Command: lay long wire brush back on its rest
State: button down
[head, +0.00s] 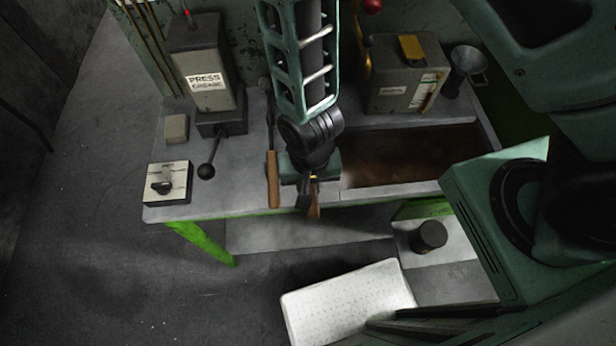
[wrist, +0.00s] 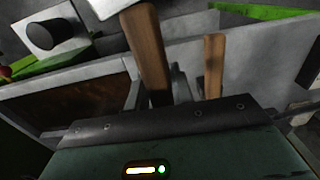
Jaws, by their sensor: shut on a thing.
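My gripper (head: 308,185) is low over the front edge of the bench, pointing down. It is shut on a wooden-handled tool, taken as the long wire brush (head: 314,207), whose handle end shows below the fingers. In the wrist view the brush handle (wrist: 147,55) rises between the fingers, slightly tilted; its bristles are hidden. A second wooden-handled tool (head: 272,180) with a dark shaft lies to the left, apart from the gripper. Its handle also shows in the wrist view (wrist: 214,62). I cannot make out the rest clearly; the gripper covers that spot.
A brown-floored trough (head: 420,157) is right of the gripper. The press control box (head: 205,80) with its black-knobbed lever and a switch box (head: 168,184) stand left. A grey box (head: 402,75) stands behind. A dark canister (head: 430,236) and white perforated mat (head: 345,302) are below in front.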

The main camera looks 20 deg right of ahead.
jog(key=w+f+b, duration=0.1)
jog(key=w+f, duration=0.1)
jog(key=w+d+f+b, duration=0.1)
jog(key=w+f+b, duration=0.1)
jog(key=w, duration=0.1)
jog(key=shift+w+f, duration=0.1)
jog(key=shift+f, duration=0.25)
jog(key=shift+f+b, duration=0.5)
jog(key=shift+b, duration=0.1)
jog(key=shift+s, duration=0.2)
jog(key=shift+f+b, duration=0.4)
jog(key=shift+f, duration=0.2)
dwell(0.7)
jog(key=c, duration=1.1)
grip_release()
jog(key=shift+c, duration=0.2)
jog(key=shift+r, duration=0.1)
notch_tip(320, 180, up, 17)
jog(key=shift+r+b, duration=0.1)
jog(key=shift+b, duration=0.4)
